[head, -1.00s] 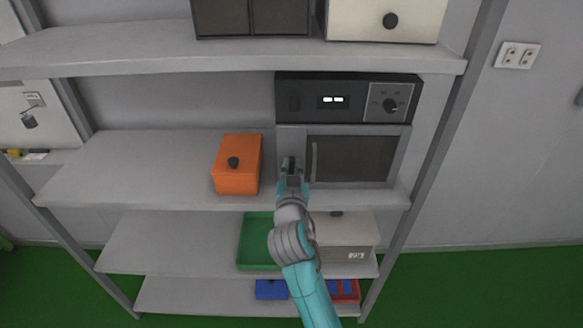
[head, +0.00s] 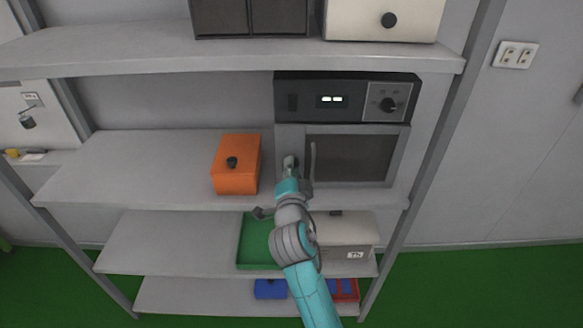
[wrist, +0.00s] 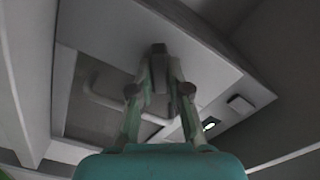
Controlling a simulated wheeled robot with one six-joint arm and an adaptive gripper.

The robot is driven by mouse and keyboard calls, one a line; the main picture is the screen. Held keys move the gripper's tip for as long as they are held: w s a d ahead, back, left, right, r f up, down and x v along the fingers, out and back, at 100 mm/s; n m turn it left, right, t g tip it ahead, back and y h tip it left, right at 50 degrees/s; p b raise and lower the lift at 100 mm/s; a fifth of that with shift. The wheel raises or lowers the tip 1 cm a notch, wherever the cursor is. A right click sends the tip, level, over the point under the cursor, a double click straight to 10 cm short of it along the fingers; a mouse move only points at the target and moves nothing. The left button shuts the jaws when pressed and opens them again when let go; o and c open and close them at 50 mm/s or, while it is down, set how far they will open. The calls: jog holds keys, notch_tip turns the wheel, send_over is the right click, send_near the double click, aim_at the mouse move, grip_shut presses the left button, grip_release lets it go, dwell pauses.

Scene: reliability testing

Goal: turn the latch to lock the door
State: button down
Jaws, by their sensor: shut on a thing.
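The oven-like appliance stands on the middle shelf, with its dark-windowed door (head: 350,158) closed against the frame. My gripper (head: 290,163) is at the light panel left of the door. In the wrist view my gripper (wrist: 160,75) has its two fingers closed around a small dark latch (wrist: 158,50). The latch is mostly hidden by my gripper in the head view. The door handle (head: 313,160) is just right of my gripper and also shows in the wrist view (wrist: 100,92). I cannot tell the latch's exact angle.
A control panel with a knob (head: 389,105) and lit display (head: 332,100) is above the door. A green tray (head: 255,240) and a pale box (head: 350,240) are below.

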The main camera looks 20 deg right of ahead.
jog(key=m, duration=0.6)
jog(key=shift+f, duration=0.15)
jog(key=shift+m, duration=0.4)
jog(key=c, duration=1.1)
grip_release()
jog(key=v, duration=1.2)
